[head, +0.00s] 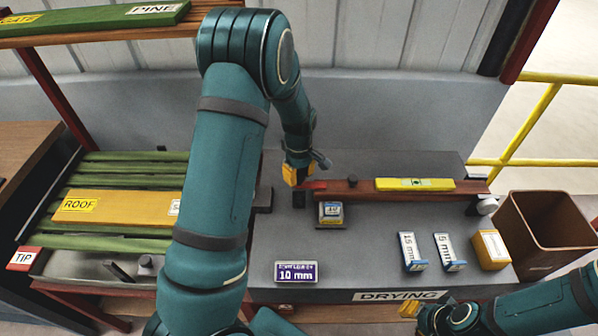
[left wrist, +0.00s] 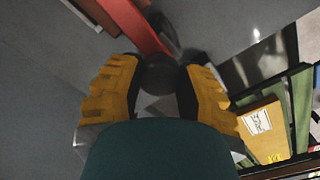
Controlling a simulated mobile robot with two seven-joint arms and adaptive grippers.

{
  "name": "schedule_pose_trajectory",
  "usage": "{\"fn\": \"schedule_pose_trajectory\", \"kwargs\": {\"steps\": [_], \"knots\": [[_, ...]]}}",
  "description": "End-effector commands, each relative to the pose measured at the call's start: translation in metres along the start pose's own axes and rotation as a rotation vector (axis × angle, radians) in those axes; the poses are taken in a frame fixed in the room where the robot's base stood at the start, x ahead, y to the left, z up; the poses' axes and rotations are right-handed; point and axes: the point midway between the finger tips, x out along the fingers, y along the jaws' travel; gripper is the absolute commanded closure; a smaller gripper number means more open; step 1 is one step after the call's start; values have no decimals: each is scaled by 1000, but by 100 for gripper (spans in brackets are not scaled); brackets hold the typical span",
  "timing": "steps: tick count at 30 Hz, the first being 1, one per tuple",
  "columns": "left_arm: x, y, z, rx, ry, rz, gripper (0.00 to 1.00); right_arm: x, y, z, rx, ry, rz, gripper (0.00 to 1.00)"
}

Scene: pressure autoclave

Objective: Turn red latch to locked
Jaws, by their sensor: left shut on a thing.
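The red latch (head: 317,185) is a short red bar beside the brown wooden beam on the grey bench. In the left wrist view, the red bar (left wrist: 138,22) runs up from a dark round knob (left wrist: 162,76) between my yellow fingers. My left gripper (head: 297,174) is shut on this knob, pointing down at the left end of the beam. Its fingers partly hide the latch's end. My right gripper (head: 410,308) is low at the front edge of the bench, away from the latch; its opening cannot be made out.
A yellow level (head: 415,184) lies on the brown beam (head: 355,192). Small labelled blocks, a "10 mm" display (head: 296,272) and a yellow-fronted box (head: 490,249) stand on the bench. A brown bin (head: 548,232) is at right. Green slats (head: 130,168) lie left.

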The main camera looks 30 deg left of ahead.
Motion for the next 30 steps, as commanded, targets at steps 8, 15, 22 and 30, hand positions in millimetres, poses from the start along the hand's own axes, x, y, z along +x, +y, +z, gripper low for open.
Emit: {"fn": "schedule_pose_trajectory", "kwargs": {"steps": [8,15,22,30], "knots": [[2,-2,1,-74,-3,-6,100,-4,-1,-2,1,4,0,66],[3,-2,1,-88,-3,-6,100,-4,-1,-2,1,4,0,66],[3,-2,2,-87,-4,-7,100,-4,-1,-2,1,4,0,66],[2,-1,1,-86,-2,-4,28,-4,-1,-2,1,4,0,66]]}}
